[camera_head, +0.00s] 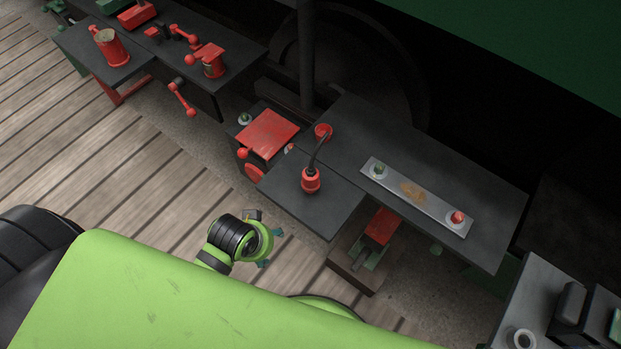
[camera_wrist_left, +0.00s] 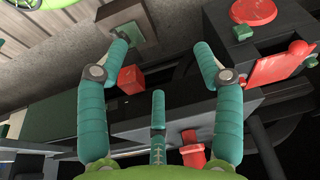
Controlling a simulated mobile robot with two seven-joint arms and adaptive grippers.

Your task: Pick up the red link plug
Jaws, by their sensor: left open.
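The red link plug (camera_head: 311,181) stands on the dark lower tabletop, with a curved black cable running from its top to a red round fitting (camera_head: 323,131) behind it. My left gripper (camera_head: 270,248) is in front of that table's near edge, apart from the plug and to its lower left in the head view. In the left wrist view my left gripper (camera_wrist_left: 160,48) has its teal fingers spread, with nothing held. A red part (camera_wrist_left: 192,148) there, partly hidden by the gripper, looks like the plug, but I cannot be sure. My right gripper is not in view.
A metal plate (camera_head: 413,194) with a green and a red knob lies on the table at right. A red-topped box (camera_head: 268,135) stands left of the plug. A red block (camera_head: 381,226) sits under the table edge; it also shows in the left wrist view (camera_wrist_left: 131,79). Wooden floor is clear at left.

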